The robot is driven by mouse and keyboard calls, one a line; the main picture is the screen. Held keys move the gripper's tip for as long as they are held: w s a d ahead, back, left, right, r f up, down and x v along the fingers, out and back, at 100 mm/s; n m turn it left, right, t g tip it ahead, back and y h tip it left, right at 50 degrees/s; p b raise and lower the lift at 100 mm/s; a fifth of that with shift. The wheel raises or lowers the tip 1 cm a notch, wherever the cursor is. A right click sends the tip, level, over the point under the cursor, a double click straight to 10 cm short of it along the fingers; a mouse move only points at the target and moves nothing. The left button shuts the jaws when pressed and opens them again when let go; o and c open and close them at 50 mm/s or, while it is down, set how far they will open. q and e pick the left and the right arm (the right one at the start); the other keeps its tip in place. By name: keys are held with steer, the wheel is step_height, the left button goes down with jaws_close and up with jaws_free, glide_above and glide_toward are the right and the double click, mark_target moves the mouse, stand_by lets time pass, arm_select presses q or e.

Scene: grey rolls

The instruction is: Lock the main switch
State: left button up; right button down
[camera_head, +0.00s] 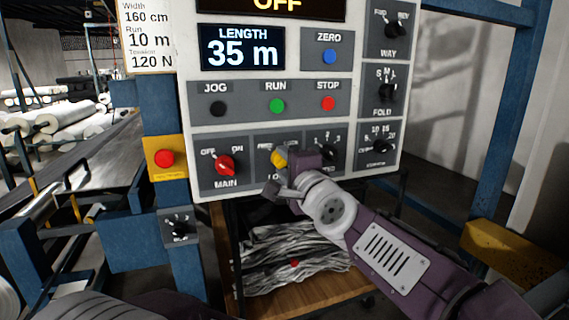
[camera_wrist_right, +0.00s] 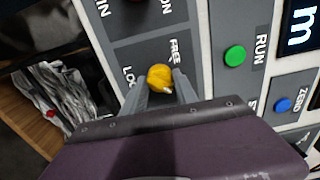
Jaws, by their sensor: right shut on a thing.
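The red main switch (camera_head: 225,164) sits on the grey control panel above the word MAIN, between OFF and ON marks; I cannot surely tell where it points. To its right is a yellow knob (camera_head: 279,157) with a FREE mark and a partly hidden LOCK label. The knob also shows in the right wrist view (camera_wrist_right: 159,75), between the FREE and LOCK marks. My right gripper (camera_wrist_right: 160,88) is shut on this yellow knob, one finger on each side. In the head view my right gripper (camera_head: 284,172) covers part of the knob and its label. My left gripper is out of view.
JOG, green RUN (camera_head: 277,106) and red STOP (camera_head: 328,103) buttons sit above. A black selector (camera_head: 328,152) is close to the right of my gripper. A red button on a yellow box (camera_head: 165,158) is at the left. A wooden shelf (camera_head: 335,284) holding grey material lies below.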

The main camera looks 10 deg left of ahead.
steer(key=c, duration=1)
jaws_free()
steer(key=shift+o, duration=0.2)
steer(key=shift+s+d, duration=0.25)
steer(key=shift+s, duration=0.15)
steer(key=v, duration=0.8)
steer(key=shift+b, duration=0.35)
steer(key=shift+d, duration=0.1)
